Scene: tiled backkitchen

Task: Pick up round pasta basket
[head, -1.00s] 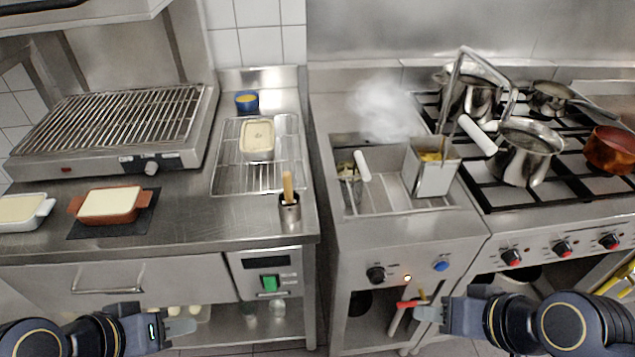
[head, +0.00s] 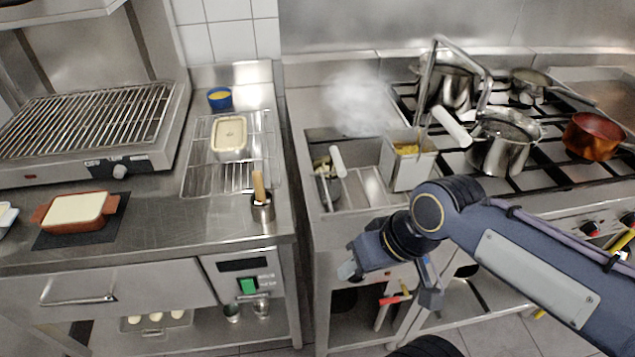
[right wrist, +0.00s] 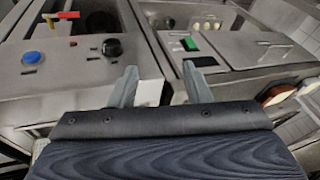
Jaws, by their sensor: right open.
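The round pasta basket (head: 328,184) stands in the left part of the pasta cooker's well in the head view. It is a small round metal basket with food in it, and its white handle (head: 338,161) sticks up at a tilt. My right gripper (head: 390,284) is open and empty in front of the cooker's front panel, lower than the basket and apart from it. In the right wrist view the two fingers (right wrist: 160,72) are spread with nothing between them, and the basket does not show. My left gripper is out of the head view.
A square pasta basket (head: 408,167) with a tall handle stands right of the round one. Steam (head: 358,103) rises behind the well. Pots (head: 503,145) stand on the burners to the right. A small metal pot (head: 262,208) with a wooden handle stands on the left counter.

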